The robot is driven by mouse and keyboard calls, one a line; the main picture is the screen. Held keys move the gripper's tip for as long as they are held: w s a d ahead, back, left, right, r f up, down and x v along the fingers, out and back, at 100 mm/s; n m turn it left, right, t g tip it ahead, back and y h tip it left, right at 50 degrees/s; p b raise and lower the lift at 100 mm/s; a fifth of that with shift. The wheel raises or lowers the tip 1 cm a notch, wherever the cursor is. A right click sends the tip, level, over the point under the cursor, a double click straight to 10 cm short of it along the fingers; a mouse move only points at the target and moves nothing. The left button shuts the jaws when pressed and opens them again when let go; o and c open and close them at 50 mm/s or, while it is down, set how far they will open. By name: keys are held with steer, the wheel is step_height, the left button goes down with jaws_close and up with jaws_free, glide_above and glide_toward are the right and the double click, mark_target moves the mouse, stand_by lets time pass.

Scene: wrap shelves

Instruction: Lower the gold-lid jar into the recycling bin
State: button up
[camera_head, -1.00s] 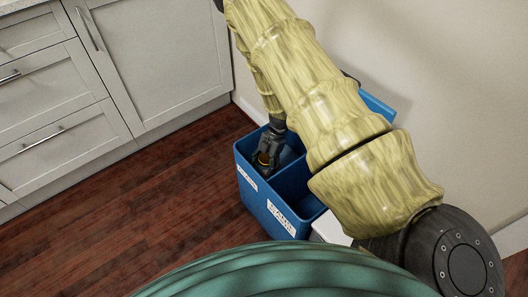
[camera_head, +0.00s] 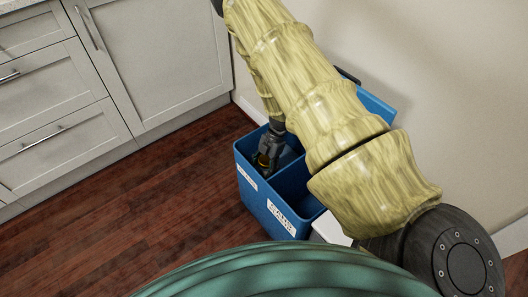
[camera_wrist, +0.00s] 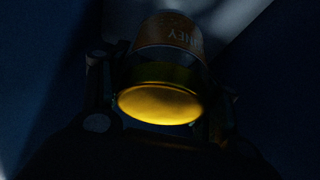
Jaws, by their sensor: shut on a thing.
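The gold-lid jar shows in the wrist view with its round gold lid (camera_wrist: 160,104) facing the camera. My gripper (camera_wrist: 160,90) is shut on the jar, with dark fingers on both sides of it. In the head view my gripper (camera_head: 266,158) is inside the left compartment of the blue recycling bin (camera_head: 262,205), below the rim. Only a small part of the jar shows there, dark and partly hidden by the fingers. The bin's floor under the jar is hard to see.
The bin stands on the wood floor (camera_head: 130,225) near the wall (camera_head: 440,90), its blue lid (camera_head: 375,108) raised behind my arm. The right compartment is partly hidden by my arm. Grey cabinets (camera_head: 160,60) stand at the left. A white object (camera_head: 330,230) is beside the bin.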

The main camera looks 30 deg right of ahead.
mark_target(264, 174)
steer(key=shift+f+b, duration=0.75)
steer(key=shift+f, duration=1.7)
stand_by(2.0)
steer(key=o, duration=1.2)
steer(key=v, duration=1.2)
